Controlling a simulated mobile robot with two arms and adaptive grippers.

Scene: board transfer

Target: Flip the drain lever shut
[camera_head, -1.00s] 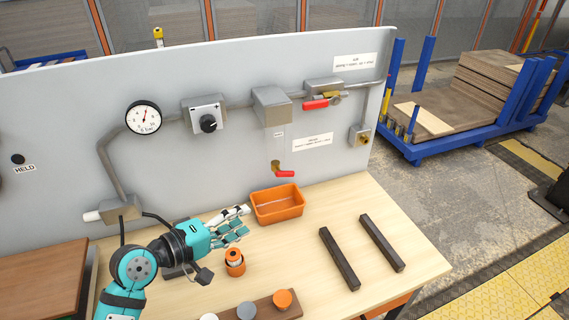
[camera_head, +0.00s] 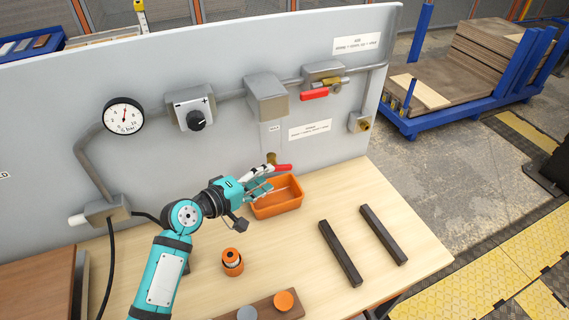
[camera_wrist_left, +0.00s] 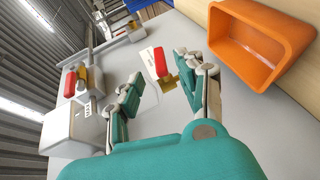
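The drain lever (camera_head: 284,167) is the lower red handle on a brass valve low on the grey panel. It points right, roughly level, just above the orange bin. My left gripper (camera_head: 270,182) is in front of and just below the valve, and its fingers cover part of it. In the left wrist view the red drain lever (camera_wrist_left: 160,62) and its brass valve body (camera_wrist_left: 169,84) show between the spread fingers of my left gripper (camera_wrist_left: 157,80). The gripper is open and empty; whether a finger touches the lever I cannot tell. My right gripper is not in view.
The orange bin (camera_head: 290,208) stands against the panel, close to the gripper. A second red lever (camera_head: 314,96) sits higher on the pipe, with a grey box (camera_head: 267,97) to its left. An orange cup (camera_head: 232,262) and two dark bars (camera_head: 340,253) are on the table.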

